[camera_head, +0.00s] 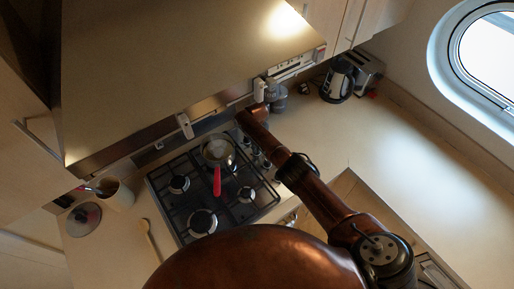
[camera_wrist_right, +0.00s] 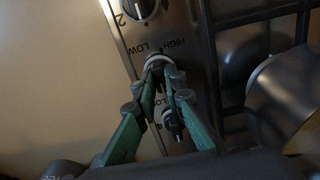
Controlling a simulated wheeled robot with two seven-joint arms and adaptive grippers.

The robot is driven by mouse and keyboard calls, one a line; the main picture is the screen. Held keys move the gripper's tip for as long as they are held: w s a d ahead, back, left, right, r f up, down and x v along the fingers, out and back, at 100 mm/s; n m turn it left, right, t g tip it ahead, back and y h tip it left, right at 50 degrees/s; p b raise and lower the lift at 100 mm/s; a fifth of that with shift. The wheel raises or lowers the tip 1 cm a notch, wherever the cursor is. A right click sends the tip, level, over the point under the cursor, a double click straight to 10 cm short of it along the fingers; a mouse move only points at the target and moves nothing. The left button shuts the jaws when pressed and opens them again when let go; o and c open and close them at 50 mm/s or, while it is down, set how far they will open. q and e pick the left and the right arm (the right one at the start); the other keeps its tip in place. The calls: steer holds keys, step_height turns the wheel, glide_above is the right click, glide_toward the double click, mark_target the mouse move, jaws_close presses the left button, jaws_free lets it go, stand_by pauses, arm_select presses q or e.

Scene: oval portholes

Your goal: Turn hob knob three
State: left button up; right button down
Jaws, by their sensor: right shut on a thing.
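In the right wrist view, my right gripper (camera_wrist_right: 160,74), with green-sided fingers, is shut on a dark round hob knob (camera_wrist_right: 156,60) with a pale rim. This knob sits between a knob marked 2 (camera_wrist_right: 142,6) and a further dark knob (camera_wrist_right: 173,122) with what looks like a 4 beside it; its own number is hidden. HIGH and LOW are printed on the steel panel (camera_wrist_right: 185,20) around the knobs. In the head view, the gas hob (camera_head: 246,208) is left of my right arm, which covers part of its knob side. My left gripper is not in view.
A pan (camera_head: 217,152) with a red handle stands on a back burner. A kettle (camera_head: 337,84) and a toaster (camera_head: 366,66) stand at the back right. A wooden spoon (camera_head: 149,240), a lid (camera_head: 84,219) and a pot (camera_head: 119,197) are left of the hob. A hood (camera_head: 170,70) overhangs it.

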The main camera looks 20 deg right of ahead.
steer(key=shift+w+r, duration=0.15)
steer(key=shift+w, duration=0.05)
steer(key=c, duration=2)
jaws_free()
steer(key=shift+s, duration=0.1)
step_height(320, 180, up, 12)
steer(key=shift+f, duration=0.1)
